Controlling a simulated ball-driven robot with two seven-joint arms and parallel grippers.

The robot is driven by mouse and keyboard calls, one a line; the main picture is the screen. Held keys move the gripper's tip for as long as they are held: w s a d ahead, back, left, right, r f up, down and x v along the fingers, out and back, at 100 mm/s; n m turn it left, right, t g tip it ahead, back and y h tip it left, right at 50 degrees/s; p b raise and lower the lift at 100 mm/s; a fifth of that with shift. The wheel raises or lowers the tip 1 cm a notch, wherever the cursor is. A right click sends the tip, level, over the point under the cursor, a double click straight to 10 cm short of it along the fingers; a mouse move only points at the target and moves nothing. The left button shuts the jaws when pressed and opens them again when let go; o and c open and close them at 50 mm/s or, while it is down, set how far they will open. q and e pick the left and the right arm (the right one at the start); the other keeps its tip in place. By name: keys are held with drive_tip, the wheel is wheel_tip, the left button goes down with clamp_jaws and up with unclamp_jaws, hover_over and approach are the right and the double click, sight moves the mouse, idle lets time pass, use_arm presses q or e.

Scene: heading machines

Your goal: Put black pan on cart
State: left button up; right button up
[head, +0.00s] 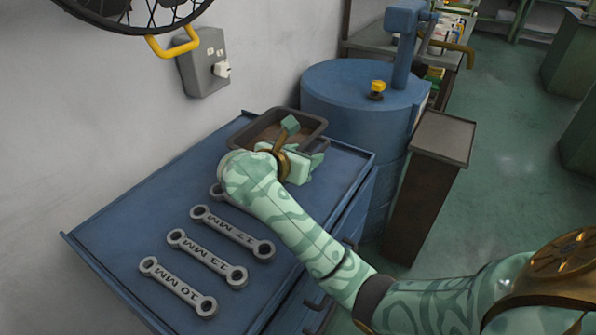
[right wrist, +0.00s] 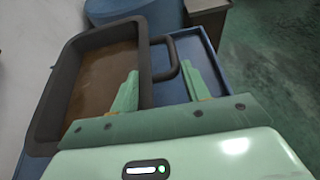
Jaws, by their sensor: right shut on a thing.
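The black pan (head: 270,130) is a dark rectangular pan with a brownish inside. It is at the far end of the blue cart top (head: 150,210), close to the wall. In the right wrist view the pan (right wrist: 100,85) fills the left side, with its loop handle between my fingers. My right gripper (head: 304,140) is at the pan's near right side and is shut on it. The fingers also show in the right wrist view (right wrist: 162,75). Whether the pan touches the cart top cannot be told. My left gripper is not in view.
Several grey wrenches, among them one marked 13 MM (head: 207,258), lie on the near part of the cart top. A blue drum-shaped machine (head: 345,100) stands beyond the pan. A brown-topped stand (head: 443,138) is to its right. Green floor is open at right.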

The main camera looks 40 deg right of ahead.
drive_tip(key=shift+w+f, duration=0.3)
drive_tip(key=shift+f, duration=0.1)
wheel_tip(320, 180, down, 3)
drive_tip(key=shift+w+f+b, duration=0.1)
drive_tip(key=shift+f+b, duration=0.1)
drive_tip(key=shift+b, duration=0.7)
drive_tip(key=shift+r, duration=0.2)
drive_tip(key=shift+a+f, duration=0.1)
drive_tip(key=o, duration=0.7)
drive_tip(key=shift+f, duration=0.15)
drive_tip(key=o, duration=0.4)
